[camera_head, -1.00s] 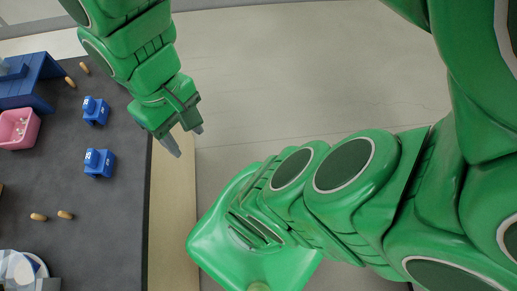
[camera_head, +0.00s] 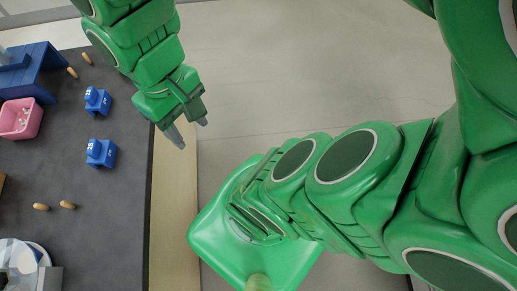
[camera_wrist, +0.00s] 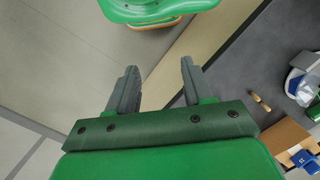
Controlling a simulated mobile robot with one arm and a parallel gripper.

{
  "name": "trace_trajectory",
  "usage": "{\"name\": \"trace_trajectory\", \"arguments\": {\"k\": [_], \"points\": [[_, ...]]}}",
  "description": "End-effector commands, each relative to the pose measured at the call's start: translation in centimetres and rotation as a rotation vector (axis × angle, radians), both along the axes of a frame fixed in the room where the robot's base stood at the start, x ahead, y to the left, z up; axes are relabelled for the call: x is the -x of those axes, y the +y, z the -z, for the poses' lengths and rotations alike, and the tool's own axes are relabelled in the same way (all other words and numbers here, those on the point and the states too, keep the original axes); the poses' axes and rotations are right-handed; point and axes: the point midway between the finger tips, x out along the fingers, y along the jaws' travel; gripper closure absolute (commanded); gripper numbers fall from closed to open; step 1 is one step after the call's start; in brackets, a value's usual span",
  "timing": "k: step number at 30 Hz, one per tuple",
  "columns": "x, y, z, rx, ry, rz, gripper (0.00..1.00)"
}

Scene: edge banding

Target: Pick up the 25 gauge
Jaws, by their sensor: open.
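Two blue gauge blocks stand on the dark worktop: an upper one (camera_head: 97,102) and a lower one (camera_head: 101,153) in the head view. Each bears small white markings, too small to read surely, so I cannot tell which is the 25 gauge. My gripper (camera_head: 188,132) is open and empty, to the right of both blocks, over the worktop's pale wooden edge. The wrist view shows its two grey fingers (camera_wrist: 158,72) apart with nothing between them. A small blue object (camera_wrist: 304,159) is at the lower right there; I cannot tell whether it is a gauge.
The worktop (camera_head: 95,230) holds a pink bin (camera_head: 21,118), a blue stand (camera_head: 30,80), several small wooden pegs (camera_head: 68,205) and a white round item (camera_head: 40,255) at the lower left. The worktop is clear between the blocks and its pale edge (camera_head: 172,235).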

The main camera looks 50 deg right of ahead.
Motion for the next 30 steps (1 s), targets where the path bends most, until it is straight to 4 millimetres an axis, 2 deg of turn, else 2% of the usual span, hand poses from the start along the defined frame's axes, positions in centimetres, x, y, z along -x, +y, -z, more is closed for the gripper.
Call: {"name": "trace_trajectory", "arguments": {"k": [1,8,11,14,22,26,30], "points": [[-0.1,-1.5,0.2,0.046,0.006,0.038,0.49],[-0.4,-1.7,0.1,0.053,0.011,0.04,0.49],[-1.4,-0.7,-0.1,0.029,0.012,0.003,0.49],[-3.2,1.0,-0.7,-0.014,0.008,-0.064,0.49],[-8.1,7.1,-2.0,-0.138,0.003,-0.283,0.49],[-9.7,8.7,-1.2,-0.13,0.022,-0.384,0.49],[-11.2,8.9,1.0,-0.049,0.055,-0.491,0.49]]}}
